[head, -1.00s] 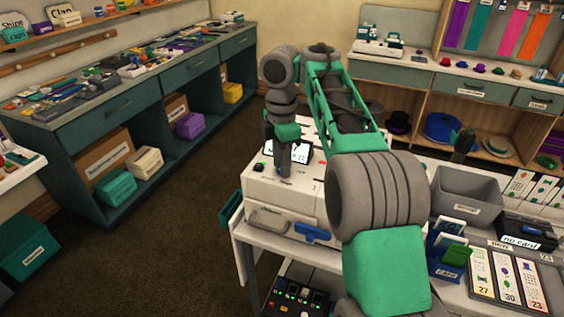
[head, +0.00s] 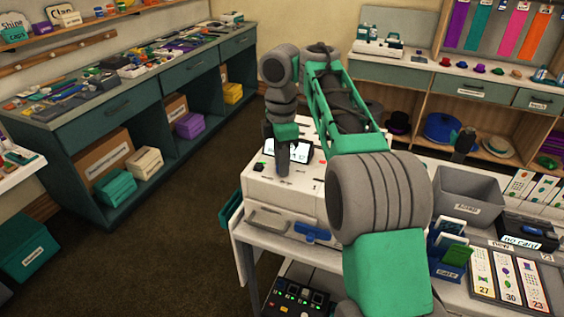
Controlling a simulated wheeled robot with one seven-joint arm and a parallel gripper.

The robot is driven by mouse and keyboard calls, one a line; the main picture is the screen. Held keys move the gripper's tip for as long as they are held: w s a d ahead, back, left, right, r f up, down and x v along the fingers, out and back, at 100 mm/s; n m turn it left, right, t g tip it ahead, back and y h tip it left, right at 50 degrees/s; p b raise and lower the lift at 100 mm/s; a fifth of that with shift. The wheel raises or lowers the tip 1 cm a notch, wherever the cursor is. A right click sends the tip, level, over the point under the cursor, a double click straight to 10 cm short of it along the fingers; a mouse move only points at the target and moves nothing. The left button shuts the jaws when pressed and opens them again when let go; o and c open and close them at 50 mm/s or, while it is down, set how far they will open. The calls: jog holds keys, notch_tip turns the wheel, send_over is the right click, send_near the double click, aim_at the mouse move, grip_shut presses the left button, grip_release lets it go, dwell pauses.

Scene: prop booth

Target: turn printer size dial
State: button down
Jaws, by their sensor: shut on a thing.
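The white printer (head: 262,190) stands on the white table in the head view, with a small lit display (head: 302,150) on its top. My gripper (head: 283,172) points down at the printer's top, just left of the display, and is shut. The size dial is between or under my fingertips, so it is hidden; my fingers cover that spot. My arm covers the printer's right side. The digits on the display are partly hidden and too small to read surely.
A grey bin (head: 468,195), a blue card holder (head: 450,250) and a card tray (head: 505,280) stand on the table to the right. A dark button panel (head: 297,300) is below the printer. Open floor (head: 170,250) lies to the left.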

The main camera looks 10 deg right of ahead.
jog(key=m, duration=0.4)
jog(key=shift+b, duration=0.4)
jog(key=shift+m, duration=1.7)
jog(key=c, duration=1.1)
grip_release()
jog(key=shift+r, duration=0.1)
notch_tip(320, 180, up, 8)
jog(key=p, duration=0.6)
